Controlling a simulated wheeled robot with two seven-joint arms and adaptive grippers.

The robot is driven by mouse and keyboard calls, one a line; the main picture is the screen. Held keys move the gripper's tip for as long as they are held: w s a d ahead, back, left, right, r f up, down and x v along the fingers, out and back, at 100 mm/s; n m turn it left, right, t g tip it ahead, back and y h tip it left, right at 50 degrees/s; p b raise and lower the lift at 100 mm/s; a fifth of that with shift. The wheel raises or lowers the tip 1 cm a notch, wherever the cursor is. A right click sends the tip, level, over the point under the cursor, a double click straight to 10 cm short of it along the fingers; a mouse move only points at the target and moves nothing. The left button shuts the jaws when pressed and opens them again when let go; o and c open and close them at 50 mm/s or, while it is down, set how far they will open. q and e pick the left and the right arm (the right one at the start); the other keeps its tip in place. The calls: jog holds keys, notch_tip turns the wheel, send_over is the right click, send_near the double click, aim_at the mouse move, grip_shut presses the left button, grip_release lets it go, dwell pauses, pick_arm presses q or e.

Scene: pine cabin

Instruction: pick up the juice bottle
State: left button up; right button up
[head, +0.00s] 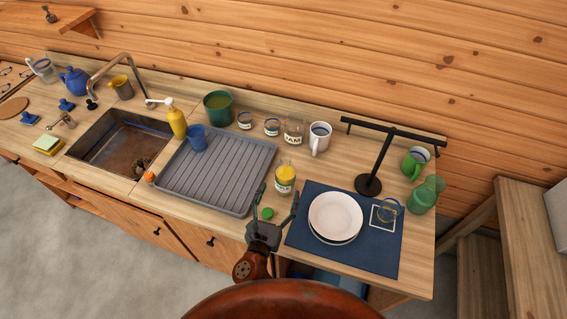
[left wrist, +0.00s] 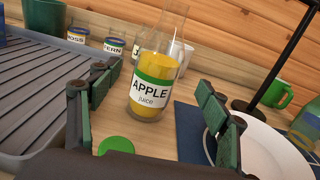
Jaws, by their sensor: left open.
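The juice bottle (head: 285,178) is clear glass with yellow juice and a white and green label. It stands upright on the wooden counter, right of the grey drying rack. In the left wrist view the bottle (left wrist: 156,83) reads "APPLE juice" and shows between and beyond the fingers. My left gripper (head: 276,205) is open and empty, on the near side of the bottle; its spread fingers also show in the left wrist view (left wrist: 148,112). A green round lid (head: 267,213) lies on the counter in front of the bottle. My right gripper is not in view.
The grey drying rack (head: 222,192) lies left of the bottle. White plates (head: 335,215) rest on a blue mat (head: 375,258) to the right. Jars, a white mug (head: 319,137) and a black stand (head: 369,184) are behind.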

aim_at(283, 183)
pick_arm(q)
jog(key=shift+x, duration=0.9)
jog(key=x, duration=0.2)
jog(key=b+x, duration=0.1)
jog(key=shift+w+f, duration=0.25)
jog(key=shift+w, duration=0.15)
jog(key=x, duration=0.2)
jog(key=shift+w+d, duration=0.1)
jog(key=shift+w, duration=0.2)
jog(key=c, duration=1.8)
jog(key=shift+r, duration=0.1)
jog(key=shift+c, duration=0.6)
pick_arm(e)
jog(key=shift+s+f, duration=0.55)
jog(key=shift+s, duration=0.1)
pick_arm(q)
jog(key=shift+r, duration=0.15)
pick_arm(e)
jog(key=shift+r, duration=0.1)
